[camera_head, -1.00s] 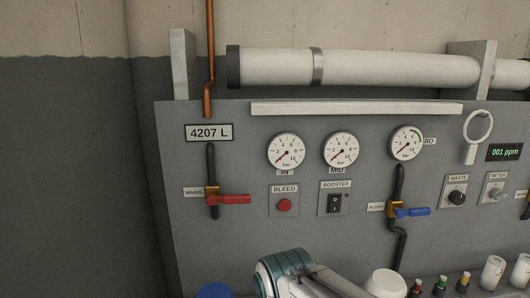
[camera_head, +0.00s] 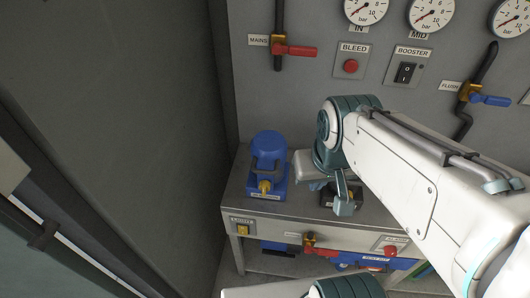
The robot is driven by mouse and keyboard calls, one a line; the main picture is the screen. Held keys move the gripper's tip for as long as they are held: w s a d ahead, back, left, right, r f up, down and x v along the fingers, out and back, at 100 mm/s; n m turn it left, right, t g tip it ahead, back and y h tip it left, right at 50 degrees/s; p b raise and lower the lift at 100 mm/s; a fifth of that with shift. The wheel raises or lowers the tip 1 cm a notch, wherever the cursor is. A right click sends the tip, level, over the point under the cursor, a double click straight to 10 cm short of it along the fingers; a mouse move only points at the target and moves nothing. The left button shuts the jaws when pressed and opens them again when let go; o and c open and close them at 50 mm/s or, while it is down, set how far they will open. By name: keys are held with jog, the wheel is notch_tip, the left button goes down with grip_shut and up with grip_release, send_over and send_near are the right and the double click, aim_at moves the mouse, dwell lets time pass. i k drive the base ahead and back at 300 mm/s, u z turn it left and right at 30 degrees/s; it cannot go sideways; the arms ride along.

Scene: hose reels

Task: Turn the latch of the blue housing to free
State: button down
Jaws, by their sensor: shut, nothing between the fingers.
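The blue housing (camera_head: 268,148) stands upright at the left end of the grey bench, with a rounded top and a square base. Its small yellow latch (camera_head: 264,186) is on the front, low down, above a label too small to read. I cannot tell the latch's setting. My gripper (camera_head: 344,207) points down over the bench, to the right of the housing and apart from it. It is shut and empty, seen small and partly hidden by my own wrist. My arm covers the bench to the right.
A dark labelled item (camera_head: 352,191) is close by my gripper. The panel behind carries a red-handled MAINS valve (camera_head: 294,51), a BLEED button (camera_head: 350,66) and a BOOSTER switch (camera_head: 405,72). A yellow switch (camera_head: 243,230) is on the bench front. A dark wall stands left.

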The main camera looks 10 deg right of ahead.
aim_at(264, 186)
jog(key=z, duration=1.75)
jog(key=k, duration=1.15)
jog(key=u, duration=1.75)
